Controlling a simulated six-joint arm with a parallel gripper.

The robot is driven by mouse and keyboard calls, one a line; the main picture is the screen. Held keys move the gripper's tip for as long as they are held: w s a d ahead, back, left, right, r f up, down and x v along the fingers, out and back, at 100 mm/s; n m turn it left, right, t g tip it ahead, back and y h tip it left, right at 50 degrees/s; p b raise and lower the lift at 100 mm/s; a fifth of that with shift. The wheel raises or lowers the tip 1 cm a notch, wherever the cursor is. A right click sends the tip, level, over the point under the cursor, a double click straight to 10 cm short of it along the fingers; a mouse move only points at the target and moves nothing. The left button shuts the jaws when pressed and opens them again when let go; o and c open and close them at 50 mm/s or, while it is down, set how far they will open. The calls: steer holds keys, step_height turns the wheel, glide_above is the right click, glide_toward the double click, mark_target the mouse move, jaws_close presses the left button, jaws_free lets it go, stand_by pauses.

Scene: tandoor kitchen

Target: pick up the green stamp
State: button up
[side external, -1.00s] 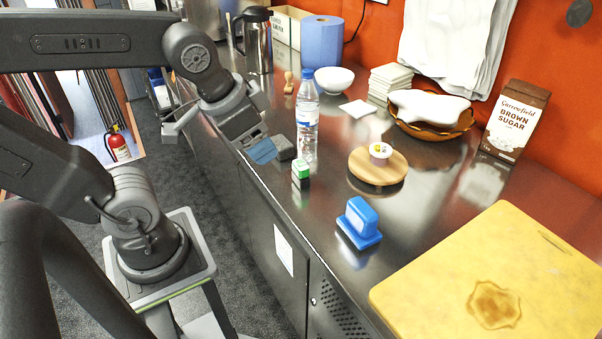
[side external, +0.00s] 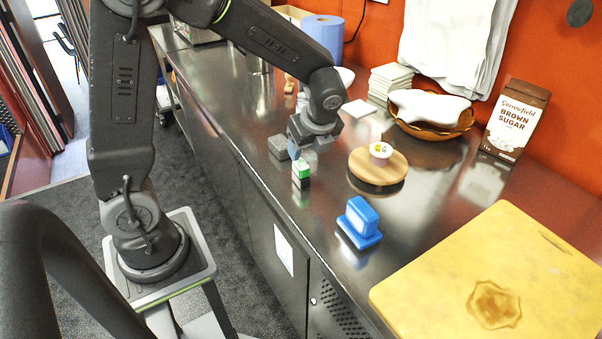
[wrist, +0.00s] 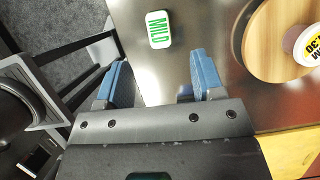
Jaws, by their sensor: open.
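The green stamp (side external: 301,170) is a small white block with a green top. It stands upright on the steel counter, near its front edge. My gripper (side external: 304,152) is just behind and above the stamp in the side view. In the wrist view my gripper (wrist: 158,82) shows two blue fingers spread apart with nothing between them.
A round wooden board (side external: 377,167) with a small cup (side external: 381,151) is to the right. A blue block with a handle (side external: 359,221) stands nearer the camera. My arm partly hides the water bottle.

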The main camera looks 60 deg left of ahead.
mark_target(302, 163)
steer(key=x, duration=1)
steer(key=shift+a+f, duration=0.1)
steer(key=shift+c, duration=0.2)
steer(key=c, duration=1)
steer(key=shift+o, duration=0.2)
